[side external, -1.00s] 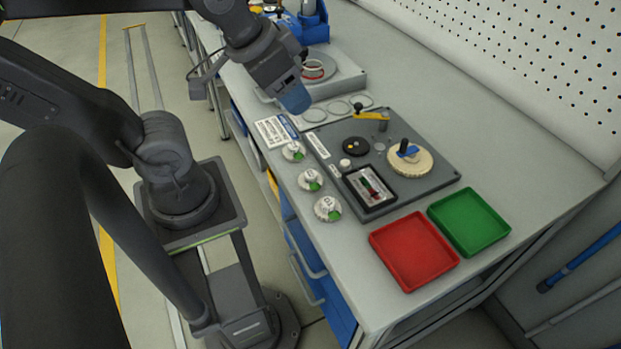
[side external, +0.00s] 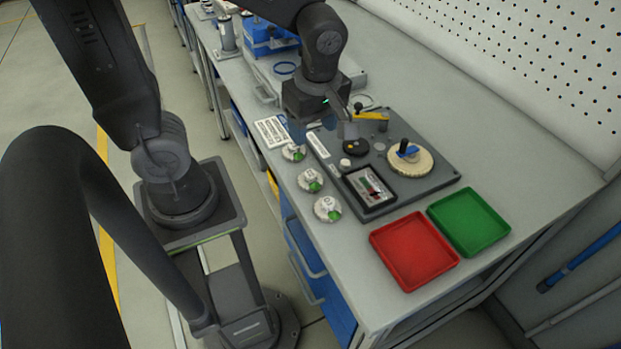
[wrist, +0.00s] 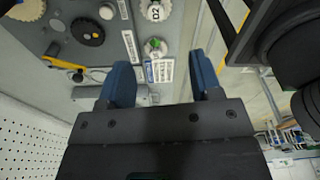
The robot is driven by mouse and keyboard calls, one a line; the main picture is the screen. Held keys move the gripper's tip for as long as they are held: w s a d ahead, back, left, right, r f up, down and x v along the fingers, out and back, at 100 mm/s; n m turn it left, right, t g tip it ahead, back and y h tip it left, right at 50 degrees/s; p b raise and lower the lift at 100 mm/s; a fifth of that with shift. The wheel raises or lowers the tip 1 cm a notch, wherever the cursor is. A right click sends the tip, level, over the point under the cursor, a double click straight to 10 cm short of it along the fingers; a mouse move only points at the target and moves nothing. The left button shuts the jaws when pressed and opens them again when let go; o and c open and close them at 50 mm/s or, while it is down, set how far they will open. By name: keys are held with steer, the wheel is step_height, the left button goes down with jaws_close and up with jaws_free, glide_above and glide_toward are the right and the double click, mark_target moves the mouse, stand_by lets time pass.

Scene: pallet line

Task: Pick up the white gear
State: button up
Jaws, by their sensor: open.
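Three whitish toothed gears with green marks stand in a row along the bench's left side in the side view: a far one (side external: 293,152), a middle one (side external: 310,180) and a near one (side external: 327,208). I cannot tell which of them is the task's white gear. The far one shows in the wrist view (wrist: 155,47) just beyond my fingers; another is cut by the top edge (wrist: 156,10). My gripper (side external: 322,130) is open and empty, with blue fingers (wrist: 163,76), above the bench near the far gear.
A dark plate (side external: 425,187) carries a cream gear (side external: 424,163), a black disc (side external: 355,147), a small white knob (side external: 346,163) and a framed display (side external: 369,186). A red tray (side external: 414,251) and a green tray (side external: 469,222) lie nearer. A printed card (side external: 270,131) lies beside the gears.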

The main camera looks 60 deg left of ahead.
glide_above(311, 174)
steer(key=f, duration=0.5)
steer(key=d+f, duration=0.1)
steer(key=f, duration=0.2)
steer(key=shift+s+f, duration=0.35)
steer(key=shift+w+a+f, duration=0.1)
steer(key=shift+a+f, duration=0.1)
steer(key=shift+f, duration=0.65)
steer(key=shift+w+a+f, duration=0.1)
steer(key=shift+a+f, duration=0.05)
steer(key=shift+f, duration=0.75)
steer(key=shift+w+a+f, duration=0.1)
steer(key=shift+a+f, duration=0.1)
steer(key=shift+f, duration=0.65)
steer(key=c, duration=1)
steer(key=shift+r, duration=0.2)
